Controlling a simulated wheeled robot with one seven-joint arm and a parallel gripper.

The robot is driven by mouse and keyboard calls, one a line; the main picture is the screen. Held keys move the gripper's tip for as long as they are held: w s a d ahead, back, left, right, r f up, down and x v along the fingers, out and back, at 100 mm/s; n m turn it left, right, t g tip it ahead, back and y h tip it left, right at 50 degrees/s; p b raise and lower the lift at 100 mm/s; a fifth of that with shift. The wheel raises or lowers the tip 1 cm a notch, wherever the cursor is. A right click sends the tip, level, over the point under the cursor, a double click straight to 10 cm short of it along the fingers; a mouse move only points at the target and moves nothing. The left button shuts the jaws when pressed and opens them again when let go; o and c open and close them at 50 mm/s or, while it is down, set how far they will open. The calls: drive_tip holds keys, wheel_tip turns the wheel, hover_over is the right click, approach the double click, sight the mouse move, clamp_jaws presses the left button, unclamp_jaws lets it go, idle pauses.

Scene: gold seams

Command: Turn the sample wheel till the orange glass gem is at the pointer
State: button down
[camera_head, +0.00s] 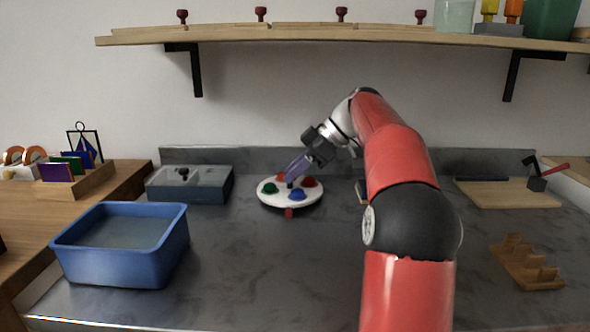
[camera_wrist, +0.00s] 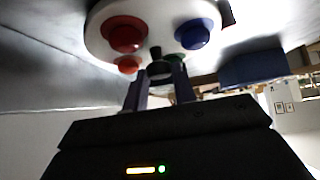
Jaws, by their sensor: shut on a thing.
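The white sample wheel (camera_head: 278,201) lies flat on the grey worktop; it fills the top of the wrist view (camera_wrist: 160,16). Its orange gem (camera_head: 281,177) is at the back left; in the wrist view it shows (camera_wrist: 128,65) beyond the red gem (camera_wrist: 126,35). The blue gem (camera_head: 297,195) is at the front, nearest the small red pointer (camera_head: 289,213) at the front rim. The green gem (camera_head: 269,188) is at the left, the red one at the right. My gripper (camera_head: 291,178) reaches down to the wheel's middle, shut on the dark central knob (camera_wrist: 156,66).
A blue tub (camera_head: 120,265) stands at the front left, a grey box (camera_head: 190,190) behind it. A wooden board (camera_head: 507,193) and a notched wooden rack (camera_head: 526,262) are at the right. A shelf (camera_head: 330,34) hangs above. The worktop before the wheel is clear.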

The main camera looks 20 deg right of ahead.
drive_tip(key=c, duration=1.1)
unclamp_jaws()
drive_tip(key=shift+c, duration=0.2)
drive_tip(key=p+v, duration=0.1)
drive_tip(key=v, duration=0.6)
drive_tip(key=shift+d+r, duration=0.25)
drive_tip(key=shift+d, duration=0.05)
drive_tip(key=shift+s, duration=0.15)
